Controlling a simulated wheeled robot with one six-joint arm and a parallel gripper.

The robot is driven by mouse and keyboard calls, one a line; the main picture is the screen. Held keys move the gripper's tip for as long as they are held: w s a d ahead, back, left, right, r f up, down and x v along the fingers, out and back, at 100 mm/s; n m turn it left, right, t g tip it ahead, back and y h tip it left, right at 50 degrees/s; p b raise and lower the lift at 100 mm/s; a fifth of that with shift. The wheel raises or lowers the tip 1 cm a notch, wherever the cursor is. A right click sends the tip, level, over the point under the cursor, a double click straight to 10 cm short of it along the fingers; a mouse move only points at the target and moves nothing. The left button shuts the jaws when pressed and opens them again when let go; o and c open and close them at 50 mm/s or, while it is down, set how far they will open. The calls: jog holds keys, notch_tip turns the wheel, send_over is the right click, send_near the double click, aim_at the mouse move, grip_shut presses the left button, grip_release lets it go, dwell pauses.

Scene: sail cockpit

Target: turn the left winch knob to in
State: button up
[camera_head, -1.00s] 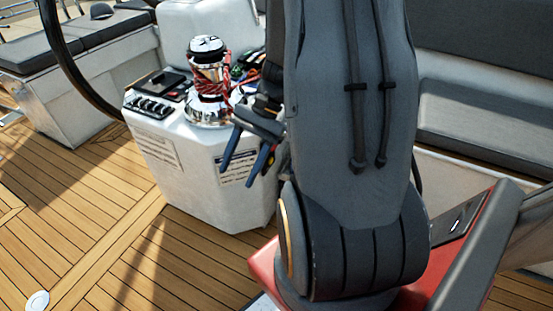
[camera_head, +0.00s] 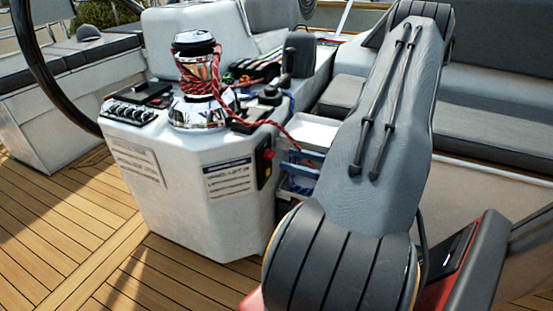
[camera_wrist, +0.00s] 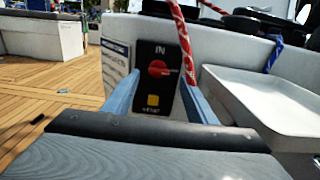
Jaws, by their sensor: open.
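The winch knob (camera_wrist: 158,69) is a red round knob on a black panel (camera_wrist: 142,88) in the wrist view. "IN" is printed above it, and a small pale mark points right. A yellow square (camera_wrist: 153,101) sits below, over a label too small to read. In the head view the knob (camera_head: 268,154) shows on the console's right side, below the chrome winch (camera_head: 198,110). My gripper (camera_wrist: 160,98) is open and empty, its blue fingers on either side of the panel in the picture, apart from the knob. In the head view its blue fingers (camera_head: 290,177) show right of the panel.
A red-and-white rope (camera_wrist: 184,45) hangs close to the knob's upper right. A white tray (camera_wrist: 265,105) is at the right, with a blue rope (camera_wrist: 274,55) behind it. The white console (camera_head: 195,225) carries switches. Teak floor (camera_head: 60,235) lies open at the left.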

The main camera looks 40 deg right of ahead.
aim_at(274, 155)
jog(key=x, duration=0.6)
jog(key=shift+s, duration=0.1)
jog(key=shift+c, duration=0.3)
jog(key=c, duration=1)
